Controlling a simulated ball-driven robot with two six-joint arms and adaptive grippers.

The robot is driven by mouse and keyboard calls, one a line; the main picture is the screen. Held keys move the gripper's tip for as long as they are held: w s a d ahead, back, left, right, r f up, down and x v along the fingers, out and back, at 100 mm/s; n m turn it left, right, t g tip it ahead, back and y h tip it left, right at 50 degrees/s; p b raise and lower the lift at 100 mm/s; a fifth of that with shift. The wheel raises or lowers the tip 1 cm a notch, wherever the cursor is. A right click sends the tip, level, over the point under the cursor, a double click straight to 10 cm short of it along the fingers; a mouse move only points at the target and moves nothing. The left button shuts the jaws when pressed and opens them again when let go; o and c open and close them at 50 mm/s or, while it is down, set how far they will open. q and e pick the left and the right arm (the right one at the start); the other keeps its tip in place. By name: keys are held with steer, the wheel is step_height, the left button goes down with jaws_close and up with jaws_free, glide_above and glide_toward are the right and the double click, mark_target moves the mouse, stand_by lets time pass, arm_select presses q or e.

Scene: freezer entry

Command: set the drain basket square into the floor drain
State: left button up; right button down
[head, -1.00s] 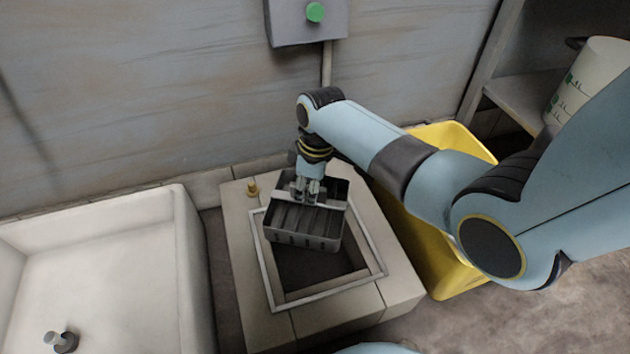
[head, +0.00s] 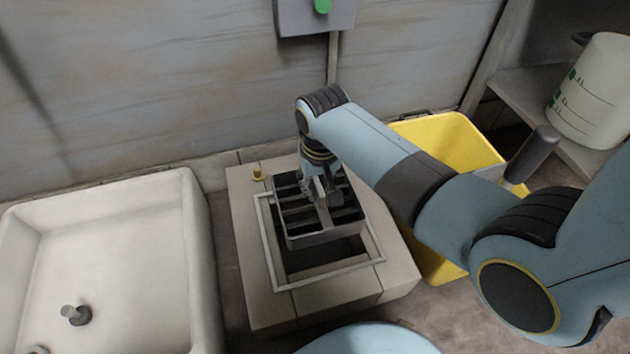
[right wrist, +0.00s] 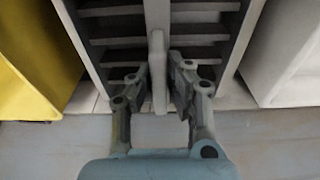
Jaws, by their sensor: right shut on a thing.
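The drain basket (head: 325,238) is a dark grey slatted box with a lighter central bar. It hangs over the back part of the square floor drain (head: 310,280), whose pale metal frame surrounds a dark opening. The basket's front edge lies across the opening, which shows in front of it. My right gripper (head: 325,195) is shut on the basket's central bar. In the right wrist view, the gripper's fingers (right wrist: 158,85) sit on either side of the bar, with the basket's slats (right wrist: 205,30) beyond. I cannot tell whether the basket touches the frame. My left gripper is out of view.
A white basin (head: 110,260) stands left of the drain's stone block (head: 262,310). A small brass knob (head: 258,174) sits on the block's back left corner. A yellow bin (head: 455,145) stands right. A white container (head: 592,95) is on a shelf.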

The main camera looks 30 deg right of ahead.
mark_target(316, 216)
steer(key=shift+w+r+p, duration=0.1)
steer(key=shift+r+p, duration=0.05)
steer(key=shift+p, duration=0.15)
steer(key=shift+f+b, duration=0.35)
steer(key=shift+f, duration=0.25)
step_height(316, 216, down, 2)
steer(key=shift+f+b, duration=0.1)
steer(key=shift+b, duration=0.4)
steer(key=shift+f+b, duration=0.65)
steer(key=shift+f, duration=0.5)
steer(key=shift+f+b, duration=0.55)
steer(key=shift+f, duration=0.5)
steer(key=shift+f+b, duration=0.75)
steer(key=shift+f, duration=0.6)
steer(key=shift+f+b, duration=0.75)
steer(key=shift+f, duration=0.5)
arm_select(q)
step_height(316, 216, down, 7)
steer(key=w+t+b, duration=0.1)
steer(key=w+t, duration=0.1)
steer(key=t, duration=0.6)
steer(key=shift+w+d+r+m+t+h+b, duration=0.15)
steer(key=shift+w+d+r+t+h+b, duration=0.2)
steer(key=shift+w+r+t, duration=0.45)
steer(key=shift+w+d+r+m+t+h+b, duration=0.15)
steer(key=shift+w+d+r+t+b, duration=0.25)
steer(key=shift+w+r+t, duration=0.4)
arm_select(e)
steer(key=shift+f, duration=2.2)
